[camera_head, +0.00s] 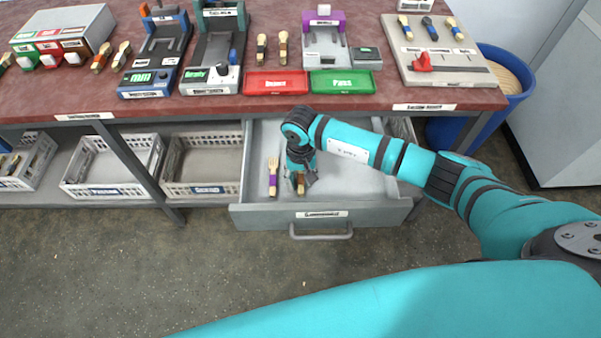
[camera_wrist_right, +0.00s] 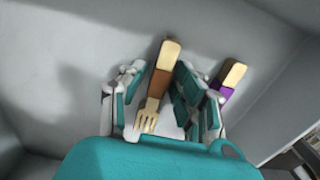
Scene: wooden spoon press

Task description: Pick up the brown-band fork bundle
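The brown-band fork bundle (camera_wrist_right: 159,84) lies in the open grey drawer (camera_head: 350,212); its pale tines, brown band and light handle show in the right wrist view. In the head view, part of the bundle (camera_head: 300,187) shows beside my gripper. My right gripper (camera_wrist_right: 158,75) is down in the drawer, its fingers on either side of the bundle. The fingers are apart, with a gap visible between the left finger and the bundle. A purple-band bundle (camera_wrist_right: 230,79) lies to the right, outside the fingers; it also shows in the head view (camera_head: 272,178). My left gripper is out of view.
The drawer walls surround the gripper, and the red table top (camera_head: 220,108) overhangs behind. A red tray (camera_head: 276,83) and a green tray (camera_head: 342,82) sit on the table edge. White baskets (camera_head: 203,188) stand on the shelf to the left. A blue bin (camera_head: 515,80) stands right.

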